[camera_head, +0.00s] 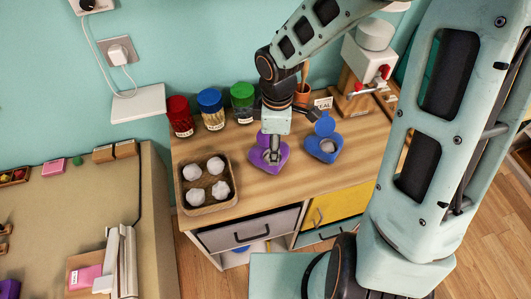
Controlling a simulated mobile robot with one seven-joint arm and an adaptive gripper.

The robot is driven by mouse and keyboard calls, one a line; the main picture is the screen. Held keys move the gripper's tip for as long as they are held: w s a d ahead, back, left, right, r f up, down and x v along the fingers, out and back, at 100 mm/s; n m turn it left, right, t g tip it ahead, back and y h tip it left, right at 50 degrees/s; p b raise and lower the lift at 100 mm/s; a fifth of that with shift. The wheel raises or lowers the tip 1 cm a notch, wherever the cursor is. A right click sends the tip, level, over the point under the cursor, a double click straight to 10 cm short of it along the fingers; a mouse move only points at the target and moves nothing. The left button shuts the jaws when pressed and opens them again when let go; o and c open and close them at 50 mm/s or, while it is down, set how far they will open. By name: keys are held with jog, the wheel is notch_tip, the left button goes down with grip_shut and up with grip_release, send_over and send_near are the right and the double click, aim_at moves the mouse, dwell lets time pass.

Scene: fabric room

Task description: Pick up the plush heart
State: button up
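A purple heart-shaped object (259,158) lies on the wooden cabinet top, right of the tray. A blue heart-shaped object (325,151) lies to its right, with a rounded blue part standing at its back and a greyish patch in its middle. I cannot tell whether either one is plush. My gripper (273,157) points down over the purple heart and covers part of its middle. Its fingertips are small here, so I cannot tell whether they touch or grip it.
A tray (207,208) with several whitish lumps sits left on the cabinet top (290,187). Jars with red (180,116), blue (212,109) and green lids (242,103) stand behind. A press-like device (367,60) stands back right. The front middle is clear.

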aim_at(272, 171)
jog(key=shift+n, duration=0.4)
jog(key=f+b, duration=0.1)
jog(key=f, duration=0.2)
jog(key=s+f+b, duration=0.1)
jog(key=f, duration=0.6)
jog(key=shift+s+a+f+b, duration=0.2)
jog(key=shift+f+b, duration=0.2)
jog(key=shift+c, duration=0.6)
jog(key=c, duration=0.8)
